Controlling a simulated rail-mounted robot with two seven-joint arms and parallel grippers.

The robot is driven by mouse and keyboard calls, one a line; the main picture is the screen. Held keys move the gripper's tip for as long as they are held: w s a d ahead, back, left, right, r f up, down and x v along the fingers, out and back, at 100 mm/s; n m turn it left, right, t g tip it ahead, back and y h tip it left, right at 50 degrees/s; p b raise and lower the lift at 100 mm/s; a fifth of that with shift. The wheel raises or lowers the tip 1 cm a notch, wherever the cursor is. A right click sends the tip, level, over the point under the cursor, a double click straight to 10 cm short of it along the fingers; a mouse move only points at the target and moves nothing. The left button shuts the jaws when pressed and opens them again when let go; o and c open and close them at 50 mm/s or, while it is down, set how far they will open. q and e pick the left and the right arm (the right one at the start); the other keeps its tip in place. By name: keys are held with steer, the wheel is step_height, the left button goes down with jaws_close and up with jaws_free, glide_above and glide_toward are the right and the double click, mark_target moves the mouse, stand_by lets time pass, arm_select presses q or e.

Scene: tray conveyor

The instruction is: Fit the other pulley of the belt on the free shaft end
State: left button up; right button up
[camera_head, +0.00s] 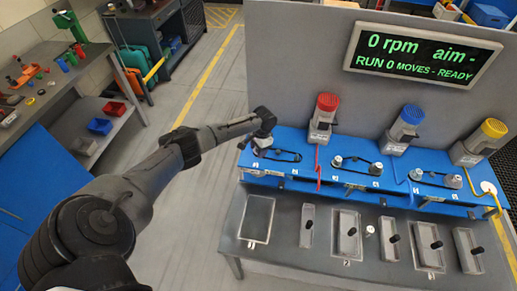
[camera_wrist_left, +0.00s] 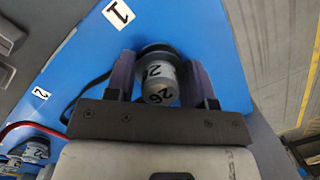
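My left gripper (camera_head: 262,146) reaches the left end of the blue bench top, over the place marked 1. In the left wrist view its two fingers (camera_wrist_left: 158,88) stand on either side of a grey pulley (camera_wrist_left: 158,82) with numbers on it, and seem to touch it. A black belt (camera_head: 285,155) runs right from under the gripper in a narrow loop; in the wrist view part of it passes behind the left finger. The belt's far end and any shaft under the pulley are too small or hidden to judge. My right gripper is not in view.
Motors with red (camera_head: 327,103), blue (camera_head: 413,114) and yellow (camera_head: 494,128) caps stand along the back. Two other belt drives (camera_head: 357,169) (camera_head: 438,180) sit further right. Grey trays (camera_head: 257,219) lie on the lower shelf in front. A display panel (camera_head: 422,55) hangs behind.

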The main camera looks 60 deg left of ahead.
arm_select(q)
steer(key=o, duration=0.5)
steer(key=shift+r, duration=0.55)
step_height(320, 180, up, 13)
steer(key=w, duration=0.2)
steer(key=shift+f, duration=0.15)
